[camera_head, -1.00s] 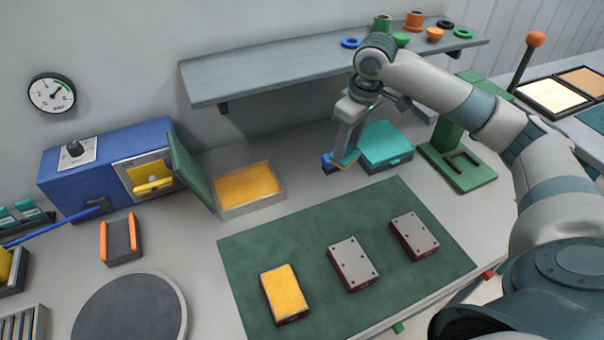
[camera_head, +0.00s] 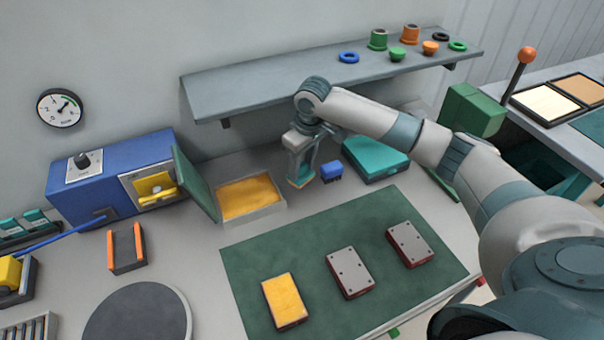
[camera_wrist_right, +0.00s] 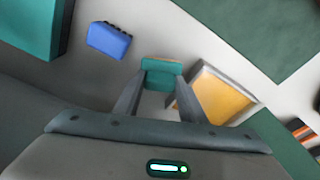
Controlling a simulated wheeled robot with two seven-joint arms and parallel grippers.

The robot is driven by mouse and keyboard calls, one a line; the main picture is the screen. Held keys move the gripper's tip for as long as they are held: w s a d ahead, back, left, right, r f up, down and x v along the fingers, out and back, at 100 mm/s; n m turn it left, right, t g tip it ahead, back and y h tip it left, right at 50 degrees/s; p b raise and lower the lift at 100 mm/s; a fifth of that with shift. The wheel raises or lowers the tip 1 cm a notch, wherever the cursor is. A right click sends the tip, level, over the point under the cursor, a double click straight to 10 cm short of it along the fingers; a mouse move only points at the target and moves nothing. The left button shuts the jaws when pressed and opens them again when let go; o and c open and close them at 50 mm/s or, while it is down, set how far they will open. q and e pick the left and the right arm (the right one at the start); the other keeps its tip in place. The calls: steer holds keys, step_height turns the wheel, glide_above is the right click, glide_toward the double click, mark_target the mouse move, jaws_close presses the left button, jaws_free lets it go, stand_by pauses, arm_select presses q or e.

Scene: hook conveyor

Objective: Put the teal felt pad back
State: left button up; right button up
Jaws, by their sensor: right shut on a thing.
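My right gripper (camera_head: 301,180) is shut on the teal felt pad (camera_wrist_right: 162,75), a small teal piece with a tan or orange edge. It holds the pad between its fingertips, seemingly above the grey bench, between the open tray and a blue block. In the head view the pad is mostly hidden by the fingers, with a teal and yellowish edge showing at the tips. A larger teal box (camera_head: 376,160) stands to the right, also at the upper left of the wrist view (camera_wrist_right: 30,28). My left gripper is not in view.
A blue block (camera_head: 331,172) sits right of the gripper. A grey shelf (camera_head: 290,86) runs above. The green mat (camera_head: 312,270) in front carries several blocks.

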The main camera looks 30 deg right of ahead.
mark_target(302, 175)
steer(key=shift+f+p, duration=0.5)
steer(key=shift+f, duration=0.15)
step_height(302, 175, down, 2)
steer(key=shift+p, duration=0.4)
steer(key=shift+f, duration=0.35)
steer(key=o, duration=1)
steer(key=shift+f, duration=0.15)
steer(key=shift+c, duration=0.2)
